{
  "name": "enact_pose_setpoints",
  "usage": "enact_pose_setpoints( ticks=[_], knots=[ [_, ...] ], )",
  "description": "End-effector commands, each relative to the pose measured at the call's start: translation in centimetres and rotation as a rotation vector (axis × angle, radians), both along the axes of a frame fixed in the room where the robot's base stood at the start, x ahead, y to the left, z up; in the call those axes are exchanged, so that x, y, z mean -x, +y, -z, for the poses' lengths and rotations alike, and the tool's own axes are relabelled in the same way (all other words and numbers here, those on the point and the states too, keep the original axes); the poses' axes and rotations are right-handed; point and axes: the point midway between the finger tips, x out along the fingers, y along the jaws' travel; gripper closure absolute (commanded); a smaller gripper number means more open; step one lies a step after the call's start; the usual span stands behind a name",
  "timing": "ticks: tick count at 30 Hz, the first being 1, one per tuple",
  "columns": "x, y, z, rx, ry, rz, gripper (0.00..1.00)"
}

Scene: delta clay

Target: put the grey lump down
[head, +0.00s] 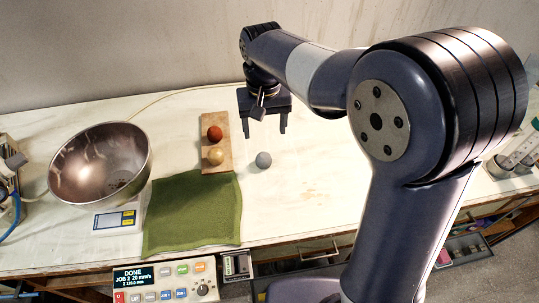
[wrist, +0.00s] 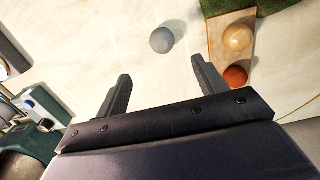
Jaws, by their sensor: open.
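The grey lump (head: 263,160) rests on the pale tabletop, just right of the wooden board; it also shows in the wrist view (wrist: 162,40), beyond the fingertips. My gripper (head: 265,130) is open and empty, above the table and behind the lump. In the wrist view its two fingers (wrist: 160,68) stand wide apart with nothing between them. The lump is clear of both fingers.
A wooden board (head: 217,130) holds a red ball (head: 215,133) and a tan ball (head: 216,156). A green cloth (head: 190,215) lies in front. A metal bowl (head: 100,165) sits on a scale (head: 117,218) at left. Table right of the lump is clear.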

Motion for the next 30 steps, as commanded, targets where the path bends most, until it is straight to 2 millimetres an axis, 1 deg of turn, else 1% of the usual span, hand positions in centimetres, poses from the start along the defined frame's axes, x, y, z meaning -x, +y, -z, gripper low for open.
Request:
enact_pose_setpoints(
  ticks=[3,6,9,14,21,25,30],
  knots=[
    [0.1,-0.1,2.0,0.004,0.006,-0.001,0.33],
    [0.1,0.0,3.6,0.002,0.005,0.001,0.33],
    [0.1,0.0,4.7,0.001,0.004,0.002,0.33],
    [0.2,0.1,5.7,0.001,0.004,0.002,0.33],
    [0.5,0.4,9.3,0.0,0.005,0.003,0.33],
    [0.5,0.4,10.2,0.0,0.003,0.003,0.33],
    [0.5,0.4,10.3,-0.002,0.001,0.004,0.33]
  ],
)
